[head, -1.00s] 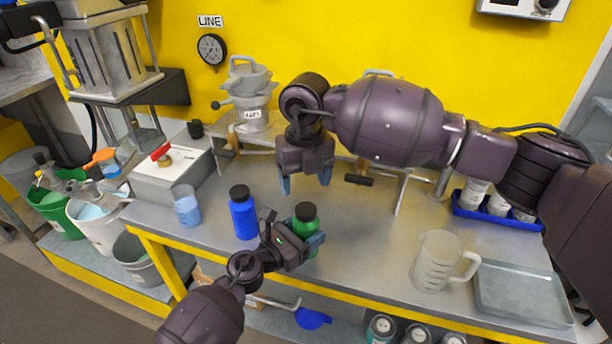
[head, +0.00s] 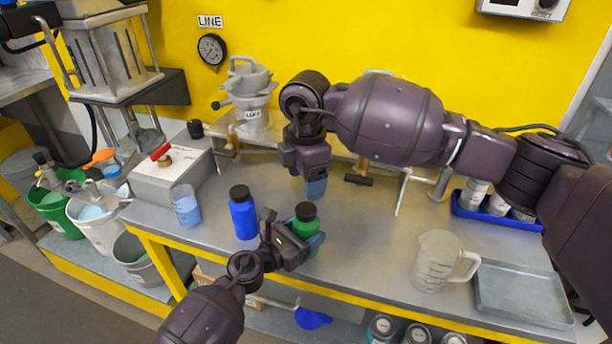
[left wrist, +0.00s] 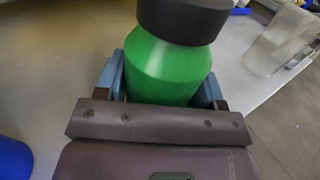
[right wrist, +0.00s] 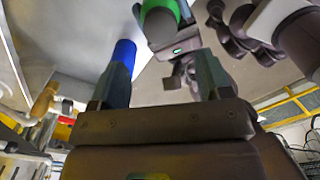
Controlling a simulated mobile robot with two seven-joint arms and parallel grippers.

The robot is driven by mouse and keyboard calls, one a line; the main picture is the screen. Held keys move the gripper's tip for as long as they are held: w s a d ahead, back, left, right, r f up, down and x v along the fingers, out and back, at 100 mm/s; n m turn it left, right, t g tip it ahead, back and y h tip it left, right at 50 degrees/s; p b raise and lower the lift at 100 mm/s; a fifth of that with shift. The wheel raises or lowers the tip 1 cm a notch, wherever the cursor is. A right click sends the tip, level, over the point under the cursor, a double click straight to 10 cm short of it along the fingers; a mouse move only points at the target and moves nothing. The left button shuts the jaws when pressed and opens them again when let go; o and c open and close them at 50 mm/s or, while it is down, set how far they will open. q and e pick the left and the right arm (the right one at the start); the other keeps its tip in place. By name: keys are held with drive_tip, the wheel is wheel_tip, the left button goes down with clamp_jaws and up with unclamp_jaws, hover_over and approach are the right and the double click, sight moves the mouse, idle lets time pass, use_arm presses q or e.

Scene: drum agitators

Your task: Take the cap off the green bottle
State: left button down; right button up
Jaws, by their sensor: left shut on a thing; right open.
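The green bottle (head: 309,229) stands upright near the front of the bench with its black cap (head: 305,211) on. In the left wrist view the bottle (left wrist: 170,68) sits between the blue fingers and its cap (left wrist: 184,18) is above them. My left gripper (head: 312,246) is shut around the bottle's body. My right gripper (head: 312,188) is above and behind the bottle, pointing down, apart from the cap. In the right wrist view its fingers (right wrist: 163,80) are spread and empty, with the green bottle (right wrist: 160,12) beyond them.
A blue bottle (head: 243,218) with a black cap stands just left of the green one. A clear beaker (head: 185,207) is farther left. A clear pitcher (head: 437,262) and a metal tray (head: 520,294) are at the right. The bench between bottle and pitcher is clear.

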sight(306, 209)
drive_tip(key=m, duration=0.4)
drive_tip(key=shift+f, duration=4.05)
